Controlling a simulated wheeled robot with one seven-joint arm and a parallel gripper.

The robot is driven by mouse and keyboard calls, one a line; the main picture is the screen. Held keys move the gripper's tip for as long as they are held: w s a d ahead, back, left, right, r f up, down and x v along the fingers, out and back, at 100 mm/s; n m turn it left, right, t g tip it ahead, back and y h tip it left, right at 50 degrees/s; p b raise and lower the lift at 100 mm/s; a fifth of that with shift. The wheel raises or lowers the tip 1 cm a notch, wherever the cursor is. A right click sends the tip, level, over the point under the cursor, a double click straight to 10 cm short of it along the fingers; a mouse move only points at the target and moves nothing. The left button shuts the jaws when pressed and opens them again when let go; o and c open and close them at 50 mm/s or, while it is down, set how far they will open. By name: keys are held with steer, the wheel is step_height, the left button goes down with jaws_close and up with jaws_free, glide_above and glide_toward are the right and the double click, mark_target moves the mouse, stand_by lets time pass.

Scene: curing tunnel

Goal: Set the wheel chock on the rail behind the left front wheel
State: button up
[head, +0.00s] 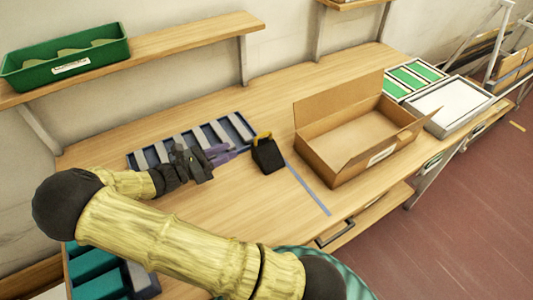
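A black block with a yellow handle on top (267,154), which looks like the wheel chock, stands on the wooden workbench near its middle. My gripper (232,152), with purple fingers, is just left of the block, over the slotted blue-grey tray (136,160). A small gap seems to separate the fingertips from the block. The fingers are too small in the picture to tell how far apart they are. A thin blue strip (308,188) lies on the bench right of the block. I see no wheel that I can identify as the left front one.
An open cardboard box (345,149) stands right of the block. Green-panelled trays (414,76) and a grey tray with a white surface (452,103) lie farther right. A green bin (67,58) sits on the wall shelf. Bare bench lies in front of the block.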

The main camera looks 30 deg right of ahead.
mark_target(259, 137)
steer(key=d, duration=0.6)
steer(key=shift+w+d+p, duration=0.1)
steer(key=shift+d+p, duration=0.1)
steer(key=shift+p, duration=0.1)
steer(key=d, duration=0.5)
steer(key=shift+d+r+p, duration=0.15)
steer(key=shift+r+p, duration=0.05)
steer(key=shift+p, duration=0.2)
steer(key=shift+w, duration=0.1)
jaws_close()
stand_by(1.1)
